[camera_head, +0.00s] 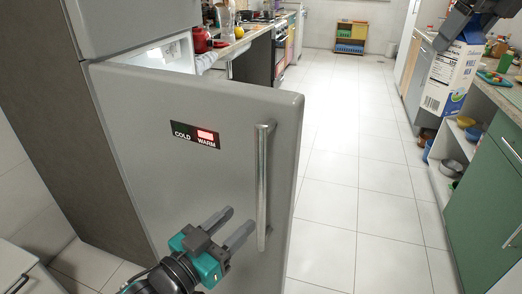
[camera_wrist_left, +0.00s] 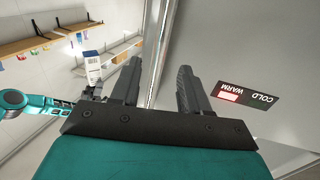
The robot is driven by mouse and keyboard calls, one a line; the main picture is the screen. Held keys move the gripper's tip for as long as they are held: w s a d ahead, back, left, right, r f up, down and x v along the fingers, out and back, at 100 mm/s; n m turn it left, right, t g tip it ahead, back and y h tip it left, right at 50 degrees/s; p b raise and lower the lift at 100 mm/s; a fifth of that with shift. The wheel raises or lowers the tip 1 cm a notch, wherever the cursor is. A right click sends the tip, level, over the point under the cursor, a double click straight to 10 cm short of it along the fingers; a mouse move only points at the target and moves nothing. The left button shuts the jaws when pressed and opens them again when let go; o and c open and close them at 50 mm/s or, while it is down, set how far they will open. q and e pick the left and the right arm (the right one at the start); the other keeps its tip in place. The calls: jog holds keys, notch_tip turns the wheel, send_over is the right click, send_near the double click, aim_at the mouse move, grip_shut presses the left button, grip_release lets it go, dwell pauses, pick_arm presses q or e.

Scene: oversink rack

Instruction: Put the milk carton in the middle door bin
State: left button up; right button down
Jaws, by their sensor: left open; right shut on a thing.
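The grey fridge door (camera_head: 190,130) stands ajar, its outer face toward me. Its upright handle (camera_head: 263,190) also shows in the left wrist view (camera_wrist_left: 157,50). My left gripper (camera_head: 238,222) is open and empty, just left of the handle in the head view. In the left wrist view the handle appears between the fingers, not clamped. My right gripper (camera_head: 458,20) is shut on the milk carton (camera_head: 448,80), white and blue, held up at the upper right. The carton also shows small in the left wrist view (camera_wrist_left: 93,65). The door bins are hidden behind the door.
A green cabinet (camera_head: 485,200) with open shelves and a cluttered counter stands at right. A counter (camera_head: 232,50) with a red kettle (camera_head: 201,41) lies beyond the fridge. The tiled floor (camera_head: 345,150) between them is clear.

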aim_at(258, 202)
pick_arm(q)
jog(key=x, duration=0.8)
jog(key=shift+w+d, duration=0.2)
jog(key=shift+w, duration=0.15)
grip_shut()
